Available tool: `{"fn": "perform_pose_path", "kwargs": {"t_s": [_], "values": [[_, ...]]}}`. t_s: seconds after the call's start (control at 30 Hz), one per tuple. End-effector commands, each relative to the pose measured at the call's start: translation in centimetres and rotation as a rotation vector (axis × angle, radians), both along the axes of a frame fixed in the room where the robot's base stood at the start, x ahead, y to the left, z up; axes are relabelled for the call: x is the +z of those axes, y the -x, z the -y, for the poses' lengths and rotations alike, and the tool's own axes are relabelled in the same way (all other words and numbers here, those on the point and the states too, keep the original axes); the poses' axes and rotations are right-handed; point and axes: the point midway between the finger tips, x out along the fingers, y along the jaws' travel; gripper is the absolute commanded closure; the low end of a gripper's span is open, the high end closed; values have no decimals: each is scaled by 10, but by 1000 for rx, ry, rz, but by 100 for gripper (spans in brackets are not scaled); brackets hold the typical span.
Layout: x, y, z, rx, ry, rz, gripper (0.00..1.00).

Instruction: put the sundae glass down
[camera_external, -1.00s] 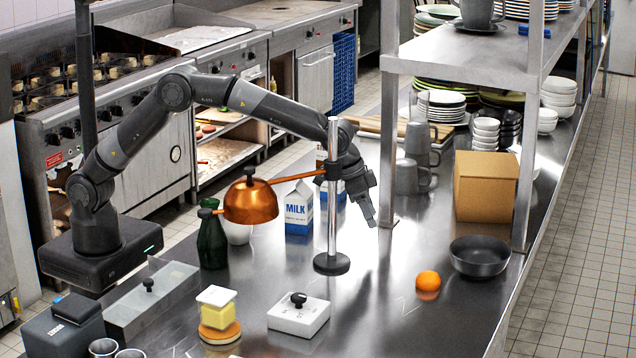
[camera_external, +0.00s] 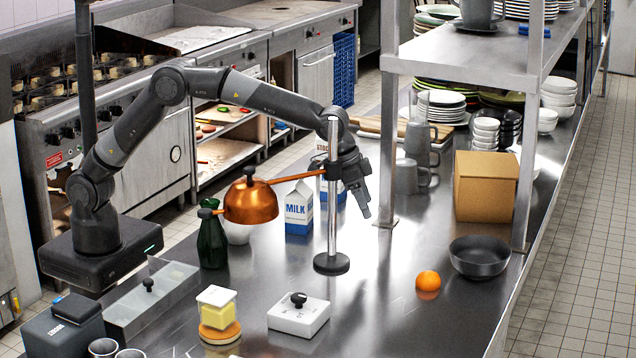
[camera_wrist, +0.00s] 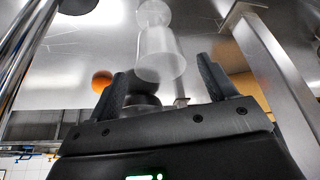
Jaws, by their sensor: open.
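The sundae glass (camera_wrist: 160,55), pale and see-through, stands on the steel counter in the wrist view, just beyond my fingertips. I cannot make it out in the external view. My gripper (camera_wrist: 168,72) is open, with one finger on each side of the glass's near end in the picture. No finger visibly touches the glass, and how far it is from the fingers is hard to judge. In the external view my gripper (camera_external: 364,213) points down over the counter, just right of the metal pole.
The metal pole (camera_external: 332,225) with a copper lamp (camera_external: 251,203) stands close left of my gripper. A shelf post (camera_external: 389,150) is close on the right. A milk carton (camera_external: 299,212), orange (camera_external: 428,281), dark bowl (camera_external: 479,257) and cardboard box (camera_external: 486,187) stand around. Counter between pole and orange is clear.

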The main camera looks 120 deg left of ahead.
Motion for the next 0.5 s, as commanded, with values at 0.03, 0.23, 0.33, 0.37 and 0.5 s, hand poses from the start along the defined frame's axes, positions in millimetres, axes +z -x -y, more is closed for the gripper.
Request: {"fn": "perform_pose_path", "kwargs": {"t_s": [0.03, 0.23, 0.33, 0.37, 0.5], "values": [[13, 4, 2, 0, -1, 4, 23], [51, 19, 8, 0, -1, 3, 23], [65, 25, 10, 0, 0, 1, 23], [69, 26, 11, 0, 0, 1, 23], [79, 30, 12, 0, 0, 0, 23]]}}
